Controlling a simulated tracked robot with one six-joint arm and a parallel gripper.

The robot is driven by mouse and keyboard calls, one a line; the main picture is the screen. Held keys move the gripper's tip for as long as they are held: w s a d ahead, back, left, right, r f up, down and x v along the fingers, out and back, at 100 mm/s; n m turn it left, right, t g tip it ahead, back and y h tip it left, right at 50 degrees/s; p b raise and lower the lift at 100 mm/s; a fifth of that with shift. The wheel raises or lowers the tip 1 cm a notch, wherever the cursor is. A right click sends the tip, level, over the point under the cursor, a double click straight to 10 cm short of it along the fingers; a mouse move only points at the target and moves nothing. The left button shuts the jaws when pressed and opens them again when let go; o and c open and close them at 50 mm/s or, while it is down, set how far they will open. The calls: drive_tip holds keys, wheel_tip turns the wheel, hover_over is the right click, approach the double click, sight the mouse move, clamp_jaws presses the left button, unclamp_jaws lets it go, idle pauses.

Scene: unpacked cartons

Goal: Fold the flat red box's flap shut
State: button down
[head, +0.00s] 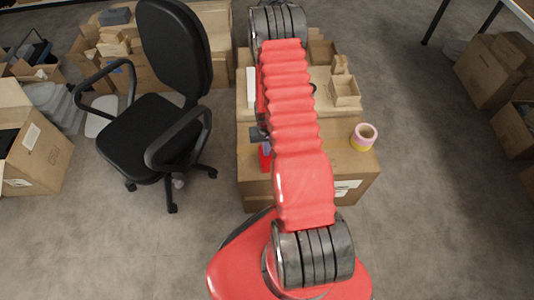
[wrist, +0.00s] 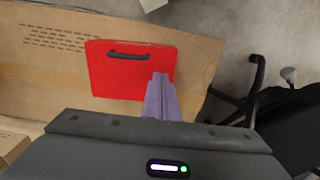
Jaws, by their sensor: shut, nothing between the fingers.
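The flat red box (wrist: 112,75) lies on a brown carton top in the wrist view, with a dark handle on its upper part. I cannot tell which part is its flap or how far it stands open. In the head view only a small red piece of the box (head: 265,160) shows beside my arm, which hides the rest. My gripper (wrist: 160,78) has its purple fingers together and empty. The fingers overlap the box's lower right part in the wrist view; I cannot tell whether they touch it. The purple fingers (head: 267,148) also show small in the head view.
A pink and yellow tape roll (head: 363,137) stands on the carton top (head: 345,160) to the right of my arm. A small open cardboard box (head: 345,91) is behind it. A black office chair (head: 150,130) stands on the left.

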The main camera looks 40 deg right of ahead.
wheel_tip(320, 180, up, 9)
idle(0.8)
idle(0.4)
drive_tip(key=s+a+r+g+y, duration=0.1)
drive_tip(key=s+a+r+g, duration=0.15)
drive_tip(key=s, duration=0.25)
drive_tip(key=s+a+r+n+t, duration=0.2)
drive_tip(key=a+r, duration=0.5)
drive_tip(key=r, duration=0.6)
drive_tip(key=s+a+r+n+t, duration=0.2)
drive_tip(key=a+r, duration=0.5)
drive_tip(key=r, duration=0.7)
drive_tip(key=s+a+r+n+t+h, duration=0.1)
drive_tip(key=s+a+r+t, duration=0.3)
drive_tip(key=r, duration=1)
drive_tip(key=s+a+n, duration=0.1)
drive_tip(key=s+a, duration=0.1)
drive_tip(key=a, duration=0.2)
